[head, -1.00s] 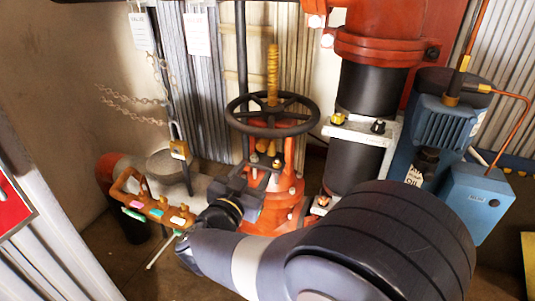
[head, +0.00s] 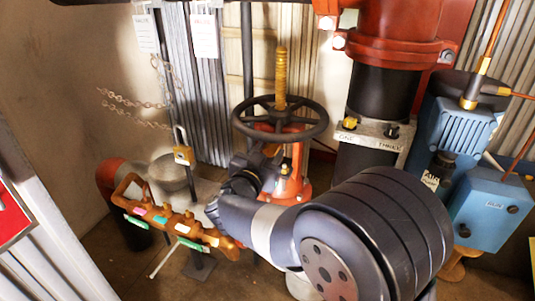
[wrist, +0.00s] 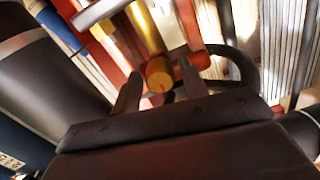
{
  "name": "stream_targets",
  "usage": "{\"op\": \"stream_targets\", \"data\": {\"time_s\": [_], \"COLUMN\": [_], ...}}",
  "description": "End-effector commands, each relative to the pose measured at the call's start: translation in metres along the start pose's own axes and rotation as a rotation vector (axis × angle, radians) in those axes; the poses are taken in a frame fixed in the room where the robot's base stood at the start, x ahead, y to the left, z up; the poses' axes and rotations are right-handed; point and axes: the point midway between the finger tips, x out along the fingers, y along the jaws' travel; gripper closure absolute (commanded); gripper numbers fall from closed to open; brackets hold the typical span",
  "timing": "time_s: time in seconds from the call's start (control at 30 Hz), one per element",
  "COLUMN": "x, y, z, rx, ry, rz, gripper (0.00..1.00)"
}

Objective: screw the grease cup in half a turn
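The grease cup (wrist: 159,74) shows in the wrist view as a short brass cylinder with a small red mark on its round end. My gripper (wrist: 160,70) is open, with one dark finger on each side of the cup in the picture. A gap shows between each finger and the cup, and I cannot tell how deep the cup lies between the fingertips. In the head view my gripper (head: 268,166) is at the red valve body (head: 292,187), below the black handwheel (head: 280,118), partly hidden by my wrist. I cannot make out the cup surely there.
A threaded brass stem (head: 281,75) rises through the handwheel. A copper-coloured manifold with coloured tags (head: 165,216) is at the left, near a padlock (head: 183,155) and hanging chain. A black pipe (head: 383,92) and a blue pump unit (head: 492,207) stand at the right.

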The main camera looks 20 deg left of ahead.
Motion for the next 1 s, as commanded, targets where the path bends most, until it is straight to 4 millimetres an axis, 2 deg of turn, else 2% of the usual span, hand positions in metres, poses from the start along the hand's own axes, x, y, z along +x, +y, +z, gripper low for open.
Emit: {"op": "stream_targets", "data": {"time_s": [0.07, 0.43, 0.77, 1.0], "x": [-0.0002, -0.0003, -0.0004, -0.0005], "y": [0.0, 0.0, 0.0001, 0.0003], "z": [0.0, 0.0, 0.0006, 0.0016], "rx": [0.0, 0.0, 0.046, 0.193], "ry": [0.0, 0.0, 0.0, 0.001], "rz": [0.0, 0.0, 0.0, 0.0], "gripper": [0.65, 0.95, 0.96, 0.96]}}
